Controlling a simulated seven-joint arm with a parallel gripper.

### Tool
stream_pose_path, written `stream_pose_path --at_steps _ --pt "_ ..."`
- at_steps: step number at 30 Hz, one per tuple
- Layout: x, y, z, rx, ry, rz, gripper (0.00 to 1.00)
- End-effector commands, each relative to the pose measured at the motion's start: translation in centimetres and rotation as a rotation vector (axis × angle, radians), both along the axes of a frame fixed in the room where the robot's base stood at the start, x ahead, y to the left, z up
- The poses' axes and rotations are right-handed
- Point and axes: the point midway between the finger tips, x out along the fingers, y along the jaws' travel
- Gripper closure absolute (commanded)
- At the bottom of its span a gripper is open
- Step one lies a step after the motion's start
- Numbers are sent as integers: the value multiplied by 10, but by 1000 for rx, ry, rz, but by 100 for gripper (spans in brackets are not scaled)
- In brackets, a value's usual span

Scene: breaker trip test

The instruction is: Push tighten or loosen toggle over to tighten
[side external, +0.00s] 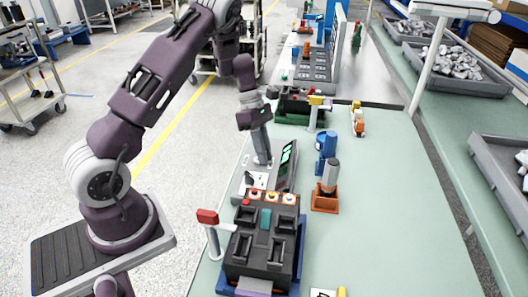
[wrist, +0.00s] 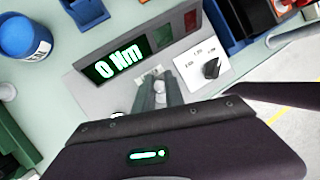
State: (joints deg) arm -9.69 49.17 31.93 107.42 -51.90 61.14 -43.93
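The grey torque tester (side external: 284,176) sits on the green bench. In the wrist view its display (wrist: 117,65) reads "0 Nm" in green. A white panel (wrist: 190,62) carries a black knob (wrist: 211,68) with small labels around it. My gripper (wrist: 158,82) points down at the tester's face, left of this panel; it also shows in the side view (side external: 262,160). Its grey fingers are close together and look shut. A small silvery rounded part (wrist: 160,88) shows at the fingers; I cannot tell if it is the toggle or if it is touched. The toggle's labels are hidden or unreadable.
A black control box (side external: 262,240) with several buttons and a red-ended lever (side external: 208,217) stand in front of the tester. An orange holder (side external: 325,198) with a grey cylinder and a blue cup (wrist: 27,35) are beside it.

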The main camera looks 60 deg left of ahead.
Motion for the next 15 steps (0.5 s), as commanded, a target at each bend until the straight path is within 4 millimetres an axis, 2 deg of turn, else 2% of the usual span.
stream_pose_path --at_steps 8,15 --pt "0 2 1 -25 -29 4 100" --pt "-4 7 3 -129 -132 9 100"
